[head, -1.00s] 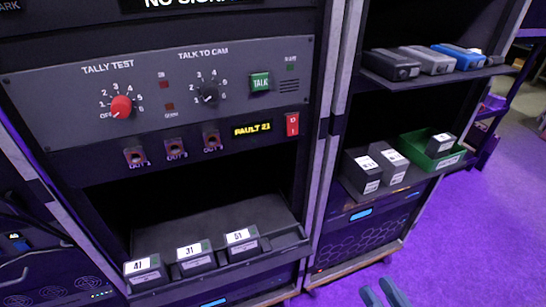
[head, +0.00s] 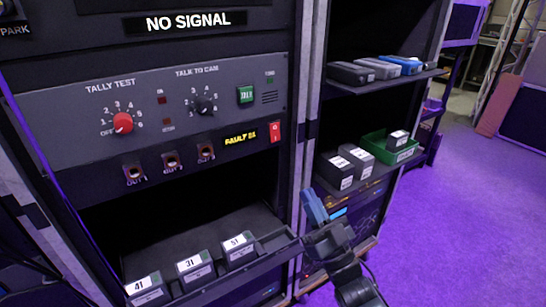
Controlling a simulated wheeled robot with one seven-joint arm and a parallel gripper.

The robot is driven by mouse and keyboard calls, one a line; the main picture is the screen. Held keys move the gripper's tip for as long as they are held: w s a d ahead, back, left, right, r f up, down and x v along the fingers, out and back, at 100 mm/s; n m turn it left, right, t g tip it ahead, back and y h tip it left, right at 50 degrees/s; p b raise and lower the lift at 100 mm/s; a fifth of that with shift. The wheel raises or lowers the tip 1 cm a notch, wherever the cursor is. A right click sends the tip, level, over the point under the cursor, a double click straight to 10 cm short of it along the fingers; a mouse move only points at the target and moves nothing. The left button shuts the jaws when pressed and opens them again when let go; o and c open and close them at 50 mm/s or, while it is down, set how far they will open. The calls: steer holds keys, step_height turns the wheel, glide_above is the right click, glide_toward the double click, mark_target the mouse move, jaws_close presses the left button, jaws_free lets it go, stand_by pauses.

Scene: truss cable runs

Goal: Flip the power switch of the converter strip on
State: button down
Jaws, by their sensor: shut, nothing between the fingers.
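The converter strip (head: 225,158) is a dark panel in the left rack with three out sockets and a yellow display (head: 240,140) reading FAULT and a number. The power switch (head: 274,132) is a red rocker at the strip's right end, with small white marks. Which side is pressed in cannot be told. My gripper (head: 314,205) has blue fingers that are shut and empty. In the picture it is below and to the right of the switch, apart from it, in front of the rack's right edge.
Below are a shelf with three labelled boxes (head: 193,268). The right rack holds several small units and a green tray (head: 405,156). Purple floor (head: 450,220) is open at right.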

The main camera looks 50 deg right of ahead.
mark_target(273, 139)
steer(key=shift+w+r, duration=0.1)
steer(key=shift+w+d+f+p+x, duration=0.1)
steer(key=shift+w+f+p+x, duration=0.25)
steer(key=shift+x, duration=1.75)
steer(key=shift+w+d+f+p+x, duration=0.15)
steer(key=shift+f+p+x, duration=0.3)
steer(key=shift+x, duration=1.65)
steer(key=shift+w+d+f+p+x, duration=0.1)
steer(key=shift+w+f+p+x, duration=0.3)
steer(key=shift+x, duration=1.7)
